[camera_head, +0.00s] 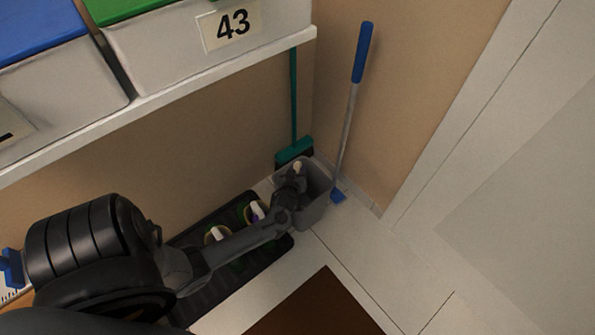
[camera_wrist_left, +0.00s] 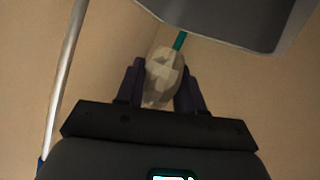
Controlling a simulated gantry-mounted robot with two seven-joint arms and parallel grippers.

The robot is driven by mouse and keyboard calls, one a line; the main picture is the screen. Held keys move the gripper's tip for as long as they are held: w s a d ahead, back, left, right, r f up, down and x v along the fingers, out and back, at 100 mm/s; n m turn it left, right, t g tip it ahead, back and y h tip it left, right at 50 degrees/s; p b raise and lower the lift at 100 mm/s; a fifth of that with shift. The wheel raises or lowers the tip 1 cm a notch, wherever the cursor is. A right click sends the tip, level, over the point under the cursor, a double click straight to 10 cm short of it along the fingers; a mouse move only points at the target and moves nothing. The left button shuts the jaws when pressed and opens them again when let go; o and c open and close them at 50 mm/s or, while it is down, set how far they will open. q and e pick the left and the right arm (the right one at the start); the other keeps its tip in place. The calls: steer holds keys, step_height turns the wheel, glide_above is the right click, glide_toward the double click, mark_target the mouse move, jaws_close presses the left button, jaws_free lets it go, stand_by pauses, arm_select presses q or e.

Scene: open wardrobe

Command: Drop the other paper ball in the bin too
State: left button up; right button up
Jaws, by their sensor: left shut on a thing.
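My left gripper (camera_head: 294,177) reaches over the grey bin (camera_head: 317,214) in the corner in the head view. In the left wrist view, the left gripper (camera_wrist_left: 164,88) is shut on a crumpled, pale paper ball (camera_wrist_left: 163,70). The paper ball also shows as a small light spot (camera_head: 298,166) at the fingertips in the head view, over the bin's opening. My arm hides part of the bin, and its inside is too dark to make out. No other paper ball shows. My right gripper is not in view.
A teal broom (camera_head: 294,151) stands behind the bin, and a blue-handled tool (camera_head: 350,110) leans on the wall right of it. A black tray (camera_head: 190,285) with shoes lies under my arm. A shelf with bins, one labelled 43 (camera_head: 232,25), hangs above.

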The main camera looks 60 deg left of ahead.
arm_select(q)
steer(key=shift+d+f+b, duration=0.1)
steer(key=shift+f+b, duration=0.2)
steer(key=shift+f, duration=0.35)
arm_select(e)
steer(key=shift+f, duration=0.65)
arm_select(q)
steer(key=o, duration=1.1)
steer(key=shift+r, duration=0.1)
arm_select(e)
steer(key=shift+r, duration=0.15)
arm_select(q)
steer(key=shift+s+d+r+p, duration=0.15)
steer(key=shift+s+d+p, duration=0.05)
steer(key=shift+p, duration=0.2)
steer(key=p+v, duration=0.5)
steer(key=v, duration=0.5)
steer(key=shift+p, duration=0.35)
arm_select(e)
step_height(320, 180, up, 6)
